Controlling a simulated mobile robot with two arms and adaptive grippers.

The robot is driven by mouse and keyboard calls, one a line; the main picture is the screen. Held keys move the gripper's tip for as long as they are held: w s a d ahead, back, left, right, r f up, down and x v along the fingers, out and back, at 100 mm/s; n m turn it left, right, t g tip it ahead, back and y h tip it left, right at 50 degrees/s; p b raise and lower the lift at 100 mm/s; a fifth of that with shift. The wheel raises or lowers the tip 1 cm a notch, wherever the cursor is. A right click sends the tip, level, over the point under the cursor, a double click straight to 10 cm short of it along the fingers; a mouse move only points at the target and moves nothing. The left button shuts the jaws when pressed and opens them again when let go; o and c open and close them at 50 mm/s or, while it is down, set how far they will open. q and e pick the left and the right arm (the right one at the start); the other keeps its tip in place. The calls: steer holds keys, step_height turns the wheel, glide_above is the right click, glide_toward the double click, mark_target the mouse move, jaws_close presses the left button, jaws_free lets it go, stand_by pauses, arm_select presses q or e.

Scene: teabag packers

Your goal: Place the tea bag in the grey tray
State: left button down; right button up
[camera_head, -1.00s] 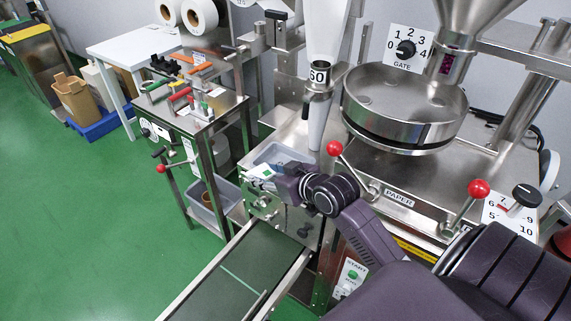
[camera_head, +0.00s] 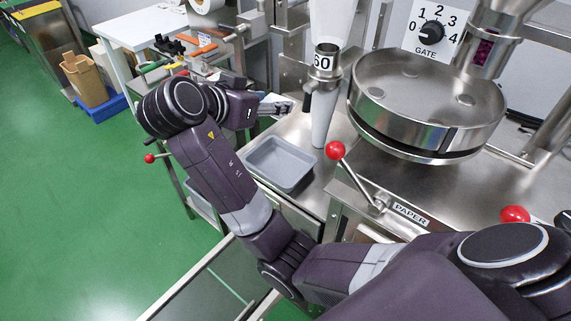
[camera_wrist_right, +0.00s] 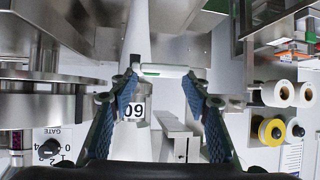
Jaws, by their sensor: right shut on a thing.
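The grey tray (camera_head: 281,162) sits on the steel machine top in the head view, and its visible inside is empty. My right gripper (camera_head: 276,107) is beyond the tray, up and slightly left of it in the picture. In the right wrist view my right gripper (camera_wrist_right: 161,72) has its two blue-padded fingers on either side of a thin white tea bag (camera_wrist_right: 163,71), seen nearly edge-on. The gripper is shut on it. The bag is hard to make out in the head view. My left gripper is not in view.
A funnel tube marked 60 (camera_head: 326,75) stands right of the gripper. A red-knobbed lever (camera_head: 336,151) and a round steel drum (camera_head: 425,105) are further right. The conveyor (camera_head: 205,290) is at the lower left. A side bench with coloured-handled tools (camera_head: 180,50) stands at the back left.

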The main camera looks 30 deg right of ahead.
steer(key=shift+s+a+r, duration=0.1)
steer(key=shift+s+r, duration=0.15)
steer(key=shift+r, duration=0.1)
steer(key=p, duration=0.2)
glide_above(273, 173)
steer(key=shift+g, duration=0.3)
step_height(273, 173, down, 14)
steer(key=shift+f, duration=0.1)
step_height(273, 173, down, 5)
steer(key=shift+f+p, duration=0.2)
steer(key=shift+p, duration=0.2)
steer(key=shift+m, duration=0.3)
